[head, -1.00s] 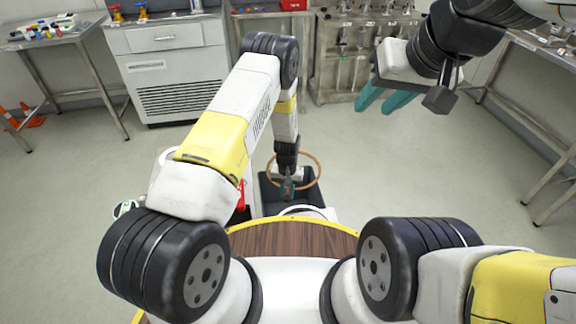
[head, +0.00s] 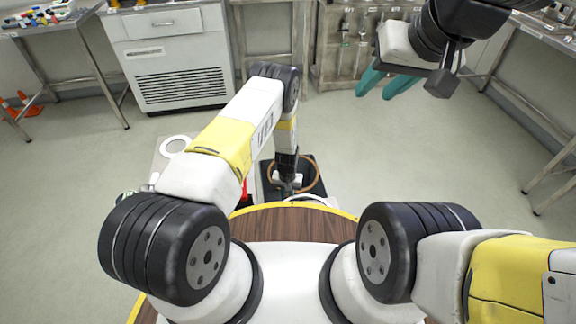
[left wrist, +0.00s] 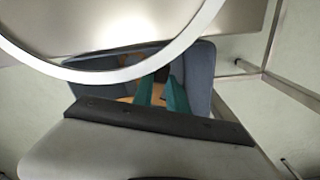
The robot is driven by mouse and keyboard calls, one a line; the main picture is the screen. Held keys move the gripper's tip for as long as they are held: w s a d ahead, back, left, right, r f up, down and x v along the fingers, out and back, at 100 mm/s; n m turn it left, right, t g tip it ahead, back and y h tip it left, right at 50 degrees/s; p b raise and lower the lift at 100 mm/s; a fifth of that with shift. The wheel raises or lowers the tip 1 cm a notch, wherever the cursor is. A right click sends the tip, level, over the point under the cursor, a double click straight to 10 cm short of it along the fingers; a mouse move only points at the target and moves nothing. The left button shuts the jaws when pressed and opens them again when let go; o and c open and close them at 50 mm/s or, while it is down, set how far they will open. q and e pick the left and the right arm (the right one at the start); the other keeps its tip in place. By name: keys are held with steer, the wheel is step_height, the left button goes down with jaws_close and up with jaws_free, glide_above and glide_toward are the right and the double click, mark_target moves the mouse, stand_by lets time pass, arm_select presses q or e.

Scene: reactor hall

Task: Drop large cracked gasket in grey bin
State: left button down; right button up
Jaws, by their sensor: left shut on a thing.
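A large orange-brown ring (head: 314,183), the gasket by its look, shows in the head view at my left gripper (head: 287,187). No crack can be made out. The gripper is shut on the ring, over or in a dark grey bin (head: 266,168); the exact height is unclear. In the left wrist view, the teal fingers of my left gripper (left wrist: 160,84) point into the blue-grey bin (left wrist: 201,75), with a tan patch (left wrist: 126,98) beside them. My right gripper (head: 376,93) hangs empty at the upper right, its teal fingers apart.
A white ring (head: 163,148) lies on a pale surface left of the bin. A pale ring (left wrist: 187,43) crosses the left wrist view close up. A white cabinet (head: 178,72) and metal tables (head: 62,30) stand at the back. The floor right of the bin is clear.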

arm_select(q)
steer(key=c, duration=1.2)
jaws_free()
steer(key=shift+c, duration=0.2)
steer(key=shift+r, duration=3)
